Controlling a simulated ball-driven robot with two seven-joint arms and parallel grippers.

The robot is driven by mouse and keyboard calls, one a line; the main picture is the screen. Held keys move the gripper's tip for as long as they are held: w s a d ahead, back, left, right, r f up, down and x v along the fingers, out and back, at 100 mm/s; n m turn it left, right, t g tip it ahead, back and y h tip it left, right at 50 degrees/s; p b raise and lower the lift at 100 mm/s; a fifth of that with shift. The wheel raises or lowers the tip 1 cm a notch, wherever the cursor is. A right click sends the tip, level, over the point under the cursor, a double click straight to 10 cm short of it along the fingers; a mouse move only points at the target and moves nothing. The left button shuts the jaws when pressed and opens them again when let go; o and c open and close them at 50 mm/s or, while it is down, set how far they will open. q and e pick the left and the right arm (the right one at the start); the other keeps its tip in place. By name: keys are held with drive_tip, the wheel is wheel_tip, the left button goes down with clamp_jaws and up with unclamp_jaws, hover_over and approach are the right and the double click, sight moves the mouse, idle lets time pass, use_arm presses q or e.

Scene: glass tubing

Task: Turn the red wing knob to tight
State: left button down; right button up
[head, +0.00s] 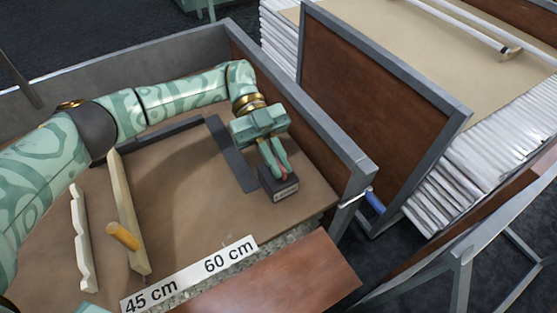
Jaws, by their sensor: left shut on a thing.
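My left gripper (275,162) points down over a small dark block (281,189) near the right end of the brown work surface. It is shut on the red wing knob (284,175), of which only a bit of red shows between the fingertips. The fingers hide most of the knob, so I cannot tell its turn angle. The block has a pale label on its front face, too small to read.
A grey bar (231,155) lies just left of the block. A wooden strip with an orange peg (123,236) and a notched pale strip (81,240) lie at the left. A scale marked 45 cm and 60 cm (190,273) runs along the front. A grey-framed wall (303,115) stands close on the right.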

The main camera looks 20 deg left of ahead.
use_arm(q)
drive_tip(key=c, duration=1.5)
unclamp_jaws()
use_arm(e)
drive_tip(key=shift+s+r, duration=0.1)
drive_tip(key=shift+s, duration=0.45)
